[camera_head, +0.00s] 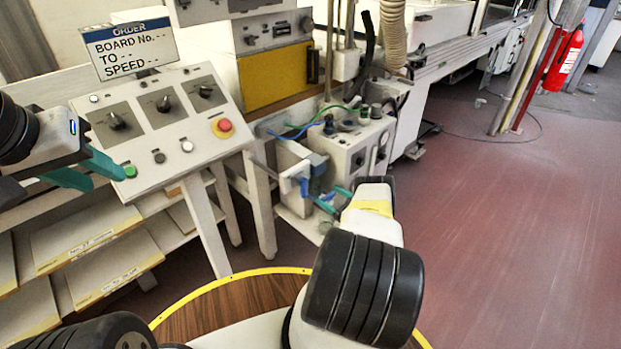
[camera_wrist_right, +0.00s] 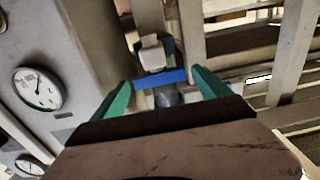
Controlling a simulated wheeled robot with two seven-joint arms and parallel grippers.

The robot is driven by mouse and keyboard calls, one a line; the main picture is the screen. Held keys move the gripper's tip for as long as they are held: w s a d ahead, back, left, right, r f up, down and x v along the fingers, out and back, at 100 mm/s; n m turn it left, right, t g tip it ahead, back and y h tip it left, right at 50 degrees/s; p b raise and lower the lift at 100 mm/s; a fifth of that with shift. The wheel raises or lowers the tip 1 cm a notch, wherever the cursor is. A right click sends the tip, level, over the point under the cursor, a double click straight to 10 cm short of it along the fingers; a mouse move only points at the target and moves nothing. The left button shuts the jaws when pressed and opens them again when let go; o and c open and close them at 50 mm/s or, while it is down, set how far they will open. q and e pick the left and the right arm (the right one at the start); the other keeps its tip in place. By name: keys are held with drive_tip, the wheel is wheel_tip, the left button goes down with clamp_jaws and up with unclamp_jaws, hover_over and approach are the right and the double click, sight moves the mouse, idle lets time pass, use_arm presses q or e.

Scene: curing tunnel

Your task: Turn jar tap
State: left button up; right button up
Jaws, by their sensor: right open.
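The jar tap shows in the head view as a small fitting with a blue handle (camera_head: 305,187), low at the front of the grey machine box. In the right wrist view the blue handle (camera_wrist_right: 160,78) lies crosswise between the fingertips, with a pale block above it and a dark rounded part below. My right gripper (camera_head: 324,194) is open, its green fingers pointing at the tap. In the wrist view (camera_wrist_right: 163,79) the fingers are on either side of the handle; I cannot tell whether they touch it. My left gripper (camera_head: 106,179) is open and empty near the control panel's lower left corner.
A sloped control panel (camera_head: 155,125) with knobs and a red button stands at left. A grey box (camera_head: 352,150) with hoses is beside the tap. Gauges (camera_wrist_right: 39,88) are left in the wrist view. Shelves (camera_head: 90,240) are below the panel. Red floor (camera_head: 510,220) is clear at right.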

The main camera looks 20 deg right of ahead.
drive_tip(key=v, duration=0.6)
drive_tip(key=shift+s+d, duration=0.2)
drive_tip(key=shift+s, duration=0.15)
